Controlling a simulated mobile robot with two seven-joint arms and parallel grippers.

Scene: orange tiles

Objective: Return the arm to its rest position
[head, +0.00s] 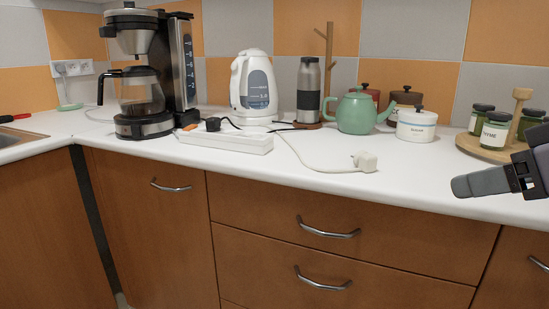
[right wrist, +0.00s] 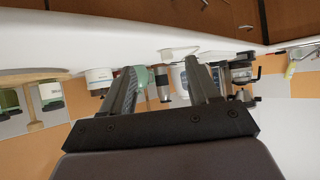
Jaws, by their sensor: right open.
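My right gripper (head: 482,183) comes in at the right edge of the head view, in front of and above the counter's front edge. Most of its arm is outside the picture. In the right wrist view, the two fingers of the gripper (right wrist: 160,66) stand apart with nothing held between them. That view is upside down, with the counter things showing beyond the fingers. My left gripper is in neither view.
The white counter (head: 410,180) carries a coffee maker (head: 145,60), a kettle (head: 254,85), a power strip (head: 226,139) with a loose plug (head: 364,161), and a green teapot (head: 355,113). A wooden spice tray (head: 482,149) with jars is near my right gripper. Drawers lie below.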

